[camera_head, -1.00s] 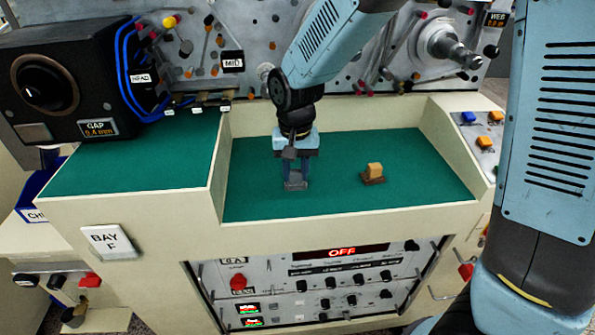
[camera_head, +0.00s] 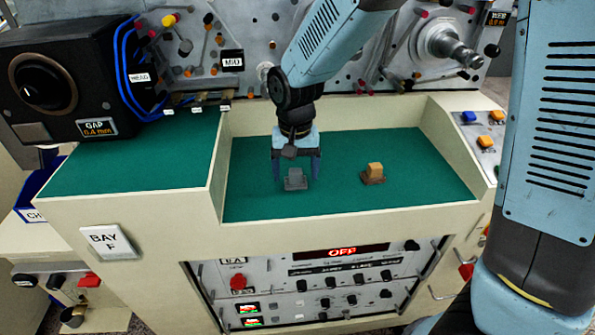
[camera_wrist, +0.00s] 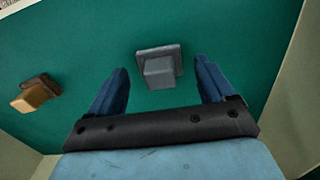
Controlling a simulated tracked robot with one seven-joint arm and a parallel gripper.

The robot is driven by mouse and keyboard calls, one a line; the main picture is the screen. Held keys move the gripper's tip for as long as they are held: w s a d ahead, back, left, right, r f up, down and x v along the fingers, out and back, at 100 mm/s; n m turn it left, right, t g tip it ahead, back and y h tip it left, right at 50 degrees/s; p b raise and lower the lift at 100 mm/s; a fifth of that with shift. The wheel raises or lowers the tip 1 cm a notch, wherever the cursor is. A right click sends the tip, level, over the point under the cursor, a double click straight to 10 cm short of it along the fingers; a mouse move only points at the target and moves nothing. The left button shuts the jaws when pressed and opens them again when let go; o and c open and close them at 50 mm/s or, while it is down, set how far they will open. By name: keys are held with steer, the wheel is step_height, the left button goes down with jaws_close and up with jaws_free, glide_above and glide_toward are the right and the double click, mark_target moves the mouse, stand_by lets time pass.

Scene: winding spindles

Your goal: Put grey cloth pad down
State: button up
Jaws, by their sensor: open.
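The grey cloth pad (camera_head: 295,184) rests on the green surface of the recessed tray, with a grey block-like grip on top. In the wrist view the pad (camera_wrist: 159,68) lies between and just beyond my spread fingers, with green showing on both sides. My gripper (camera_head: 297,177) is open and empty above the pad, fingers pointing down. The wrist view also shows my gripper (camera_wrist: 163,82) with both fingers clear of the pad.
A tan block on a brown base (camera_head: 374,173) sits to the right on the same green surface, and it also shows in the wrist view (camera_wrist: 36,94). The cream tray wall (camera_head: 350,219) runs along the front. Green surface around the pad is clear.

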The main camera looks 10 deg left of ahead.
mark_target(296, 171)
step_height(296, 171, up, 13)
steer(key=s+d+r+m+t+y, duration=0.1)
steer(key=d+r, duration=0.2)
steer(key=d, duration=0.5)
steer(key=s+d+r+t, duration=0.1)
steer(key=d+r, duration=0.2)
steer(key=d, duration=0.6)
steer(key=s+d+t, duration=0.1)
steer(key=s+d, duration=0.3)
steer(key=d, duration=0.3)
steer(key=s+d+r+m+t+h, duration=0.1)
steer(key=s+d+t, duration=0.1)
steer(key=s+d, duration=0.3)
steer(key=shift+d+r+t, duration=0.2)
steer(key=shift+d+t, duration=0.1)
steer(key=shift+d, duration=0.75)
steer(key=shift+c, duration=0.5)
